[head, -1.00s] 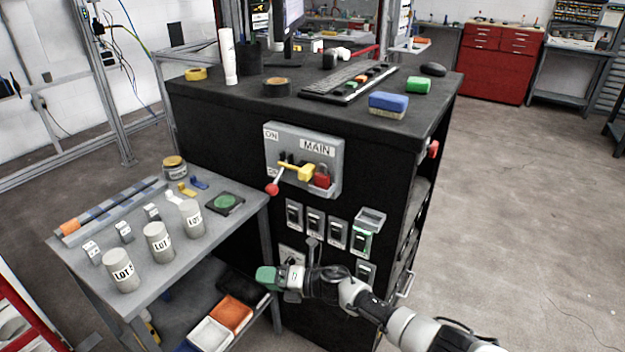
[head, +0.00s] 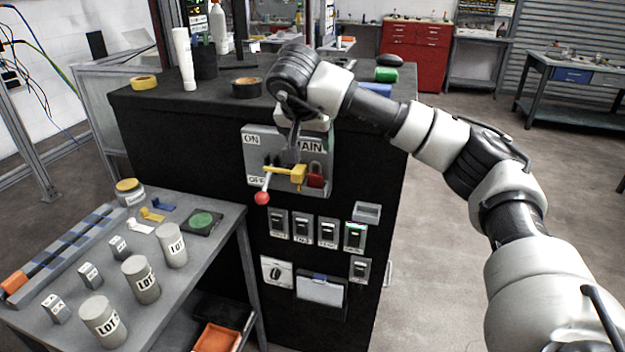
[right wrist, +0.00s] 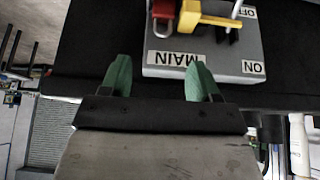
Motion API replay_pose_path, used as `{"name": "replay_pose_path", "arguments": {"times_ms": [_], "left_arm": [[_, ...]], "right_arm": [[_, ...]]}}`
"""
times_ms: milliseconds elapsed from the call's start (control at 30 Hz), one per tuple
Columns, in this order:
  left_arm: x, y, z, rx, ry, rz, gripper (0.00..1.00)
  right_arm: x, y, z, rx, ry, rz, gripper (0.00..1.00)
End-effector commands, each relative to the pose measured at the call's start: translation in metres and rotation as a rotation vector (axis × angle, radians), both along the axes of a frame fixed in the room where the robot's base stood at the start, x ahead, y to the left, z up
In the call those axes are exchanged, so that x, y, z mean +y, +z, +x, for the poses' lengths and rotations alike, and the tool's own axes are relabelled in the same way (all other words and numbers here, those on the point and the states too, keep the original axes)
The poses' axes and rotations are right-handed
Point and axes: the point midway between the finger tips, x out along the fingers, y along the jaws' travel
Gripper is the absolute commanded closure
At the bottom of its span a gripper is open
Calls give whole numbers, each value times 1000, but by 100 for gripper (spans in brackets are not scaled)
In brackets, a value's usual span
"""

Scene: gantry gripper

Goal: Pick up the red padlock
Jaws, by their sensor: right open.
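The red padlock (head: 316,178) hangs on the grey MAIN switch box (head: 256,150), at the right end of a yellow hasp piece (head: 290,172). In the right wrist view the padlock (right wrist: 163,9) is at the top edge, partly cut off, beside the yellow piece (right wrist: 190,16). My right gripper (head: 312,138) is just above the MAIN label, pointing down toward the padlock. In the right wrist view its green fingertips (right wrist: 158,78) are wide apart and nothing is between them. The padlock is beyond the fingertips, not touched. My left gripper is not in view.
A lever with a red knob (head: 262,198) sticks out left of the padlock. Small switches (head: 303,228) sit below. A grey side table (head: 205,262) with LOT cylinders (head: 141,279) stands at left. The black cabinet top (head: 215,98) holds tape rolls and bottles.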

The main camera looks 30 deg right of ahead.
Motion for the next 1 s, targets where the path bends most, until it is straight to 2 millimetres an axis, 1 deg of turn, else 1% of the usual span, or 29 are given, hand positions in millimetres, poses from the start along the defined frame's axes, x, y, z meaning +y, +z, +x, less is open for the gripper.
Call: {"name": "replay_pose_path", "arguments": {"times_ms": [33, 100, 200, 367, 600, 700, 900, 933, 1000], "left_arm": [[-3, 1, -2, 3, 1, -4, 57], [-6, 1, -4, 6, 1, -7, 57], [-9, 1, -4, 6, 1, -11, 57], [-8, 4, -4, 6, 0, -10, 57], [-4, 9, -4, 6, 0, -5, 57], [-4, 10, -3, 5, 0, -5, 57], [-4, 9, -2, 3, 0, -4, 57], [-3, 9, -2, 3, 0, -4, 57], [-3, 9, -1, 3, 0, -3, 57]], "right_arm": [[-4, -8, 2, 4, -3, 0, 38], [-7, -16, 6, 3, -3, 3, 38], [-10, -24, 9, 1, 0, 3, 38], [-15, -35, 14, 2, -2, 4, 38], [-28, -64, 28, 1, -2, 5, 38], [-31, -70, 30, 1, -1, 6, 38], [-31, -71, 30, 0, 0, 5, 38], [-31, -71, 30, 0, 0, 5, 40], [-31, -70, 30, 0, 0, 5, 51]]}}
